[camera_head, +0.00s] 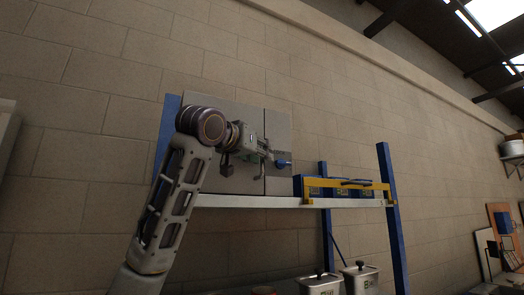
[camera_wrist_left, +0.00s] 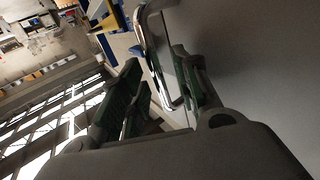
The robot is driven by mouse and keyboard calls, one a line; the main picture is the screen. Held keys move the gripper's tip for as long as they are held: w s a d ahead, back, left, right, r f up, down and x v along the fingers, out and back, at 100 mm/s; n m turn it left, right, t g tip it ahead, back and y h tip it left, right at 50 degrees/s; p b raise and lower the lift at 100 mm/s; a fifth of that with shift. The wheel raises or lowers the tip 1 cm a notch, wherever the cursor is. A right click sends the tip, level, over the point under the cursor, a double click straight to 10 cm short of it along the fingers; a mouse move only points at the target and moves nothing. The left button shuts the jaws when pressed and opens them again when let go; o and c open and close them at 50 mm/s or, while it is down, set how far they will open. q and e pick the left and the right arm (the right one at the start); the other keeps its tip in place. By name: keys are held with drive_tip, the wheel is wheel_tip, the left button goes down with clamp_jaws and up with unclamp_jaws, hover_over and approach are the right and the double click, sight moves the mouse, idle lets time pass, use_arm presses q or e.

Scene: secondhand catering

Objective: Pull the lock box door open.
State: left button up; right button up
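The grey lock box (camera_head: 279,126) stands on the shelf against the brick wall. Its broad front door panel (camera_head: 238,183) is partly hidden behind my left arm and looks shut, with a straight seam to its right. A blue knob (camera_head: 283,163) sits right of the seam. My left gripper (camera_head: 263,156) is in front of the box near the seam. In the left wrist view, a chrome bar handle (camera_wrist_left: 154,55) runs between the green-padded fingers of my left gripper (camera_wrist_left: 158,88). The fingers are apart, with a visible gap beside the bar. My right gripper is out of view.
The pale shelf (camera_head: 245,201) has blue posts (camera_head: 391,212). Blue boxes with a yellow bar (camera_head: 350,189) stand on it, right of the lock box. Lidded metal containers (camera_head: 359,278) are below. The space in front of the wall at upper left is clear.

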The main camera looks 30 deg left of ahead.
use_arm(q)
drive_tip(key=shift+w, duration=0.6)
clamp_jaws()
